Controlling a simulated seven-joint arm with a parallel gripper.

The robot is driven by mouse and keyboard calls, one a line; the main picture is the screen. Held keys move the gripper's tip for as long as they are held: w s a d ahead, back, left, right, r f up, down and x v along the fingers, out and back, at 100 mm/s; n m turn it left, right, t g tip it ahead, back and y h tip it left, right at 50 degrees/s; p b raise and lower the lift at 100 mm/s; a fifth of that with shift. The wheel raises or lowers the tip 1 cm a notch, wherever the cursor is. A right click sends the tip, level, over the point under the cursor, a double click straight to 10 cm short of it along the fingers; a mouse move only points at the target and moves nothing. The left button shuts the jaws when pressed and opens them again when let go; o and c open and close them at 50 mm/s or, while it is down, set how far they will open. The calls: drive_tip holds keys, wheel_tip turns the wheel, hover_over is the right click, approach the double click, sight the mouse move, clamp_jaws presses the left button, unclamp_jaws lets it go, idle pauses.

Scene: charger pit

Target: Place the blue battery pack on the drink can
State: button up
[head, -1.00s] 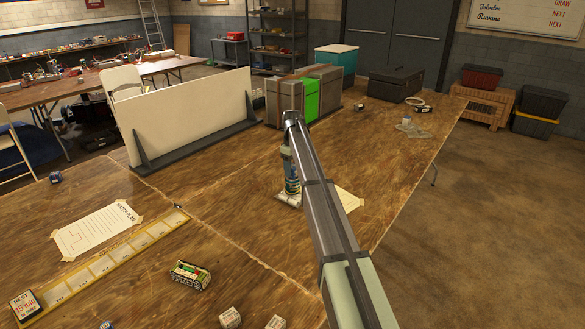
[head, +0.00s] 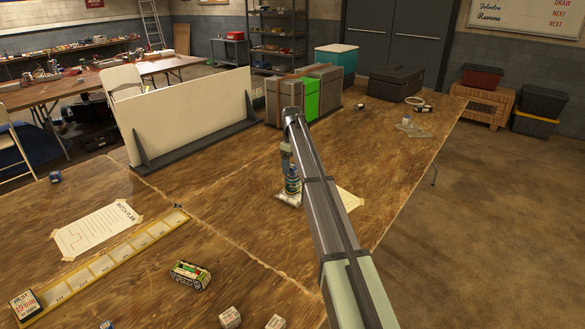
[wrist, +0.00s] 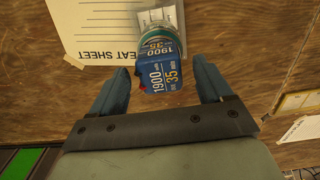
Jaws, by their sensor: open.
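The blue battery pack (wrist: 160,76), marked 1900 and 35, sits between the two fingers of my gripper (wrist: 161,68) in the wrist view. The fingers are open, with a gap on each side of the pack. The drink can (head: 292,184) stands upright on the table below my gripper (head: 287,150) in the head view. In the wrist view a round teal edge of the can (wrist: 178,38) shows just behind the pack. The pack appears to rest on the can's top, but the contact is hidden. In the head view the pack is too small to make out clearly.
A heat sheet (wrist: 90,28) lies flat beside the can. A white panel (head: 195,115) and grey and green cases (head: 312,95) stand farther back. A small printed box (head: 190,275) and a yellow strip tray (head: 105,262) lie at front left. Table right of the can is mostly clear.

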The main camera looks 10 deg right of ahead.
sight(292, 165)
wheel_tip(292, 165, up, 11)
idle(0.4)
